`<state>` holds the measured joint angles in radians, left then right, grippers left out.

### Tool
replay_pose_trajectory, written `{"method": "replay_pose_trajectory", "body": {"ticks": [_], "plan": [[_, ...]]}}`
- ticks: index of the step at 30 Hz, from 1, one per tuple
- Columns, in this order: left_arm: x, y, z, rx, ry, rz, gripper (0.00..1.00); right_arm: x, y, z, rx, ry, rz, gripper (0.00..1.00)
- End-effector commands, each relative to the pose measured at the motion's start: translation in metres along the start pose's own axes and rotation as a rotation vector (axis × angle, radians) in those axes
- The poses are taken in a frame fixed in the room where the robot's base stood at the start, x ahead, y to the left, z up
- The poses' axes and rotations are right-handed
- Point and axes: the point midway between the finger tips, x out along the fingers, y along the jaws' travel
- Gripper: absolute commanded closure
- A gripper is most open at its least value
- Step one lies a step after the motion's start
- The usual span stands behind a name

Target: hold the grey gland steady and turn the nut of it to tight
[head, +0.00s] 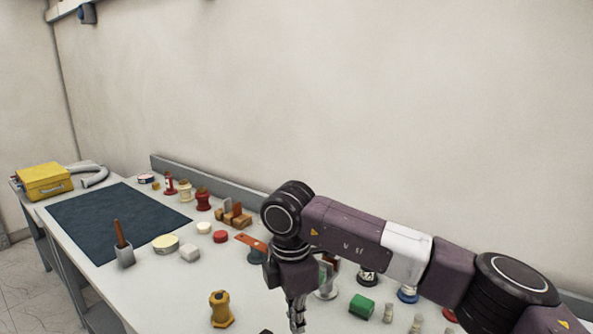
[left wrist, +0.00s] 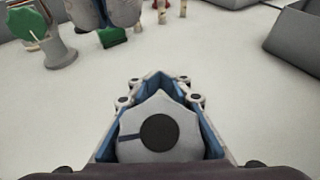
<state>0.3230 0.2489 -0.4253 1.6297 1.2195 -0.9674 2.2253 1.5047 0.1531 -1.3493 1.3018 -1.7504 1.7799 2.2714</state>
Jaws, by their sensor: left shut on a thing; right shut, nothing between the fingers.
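In the left wrist view, my left gripper (left wrist: 160,90) is shut around a light grey hexagonal piece with a dark round centre, which looks like the grey gland (left wrist: 182,132). The nut cannot be told apart from the rest of it. In the head view, the gland and my left gripper are not clearly visible. My right gripper (head: 297,318) points down at the lower middle of the head view, shut and empty, partly cut off by the bottom edge. I cannot tell its distance from the gland.
A green block (head: 361,306) lies right of my right gripper; it also shows in the left wrist view (left wrist: 112,37). A yellow fitting (head: 221,309) stands to the left. Several small parts line the back of the table. A dark mat (head: 105,222) and yellow case (head: 44,181) are farther left.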

Motion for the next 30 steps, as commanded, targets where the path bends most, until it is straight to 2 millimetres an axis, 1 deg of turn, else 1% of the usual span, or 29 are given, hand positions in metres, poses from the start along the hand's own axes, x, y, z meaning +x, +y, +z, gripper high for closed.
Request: {"method": "replay_pose_trajectory", "body": {"ticks": [1,6,12,18,30], "plan": [[0.0,0.0,0.0,0.0,0.0,-0.001,1.0,0.008,-0.001,0.0,0.0,0.0,-0.003,1.0],[0.0,0.0,0.0,-0.001,0.0,-0.001,1.0,0.03,-0.001,0.0,0.0,0.0,-0.003,1.0],[0.0,0.0,0.0,0.0,0.001,-0.001,1.0,0.048,-0.001,0.0,0.0,0.0,-0.002,1.0],[0.0,0.0,0.0,0.0,0.0,-0.001,1.0,0.055,0.0,0.0,-0.001,0.0,-0.001,1.0],[0.0,0.0,0.0,0.0,0.0,-0.001,1.0,0.055,-0.001,-0.001,-0.001,0.001,0.0,1.0]]}}
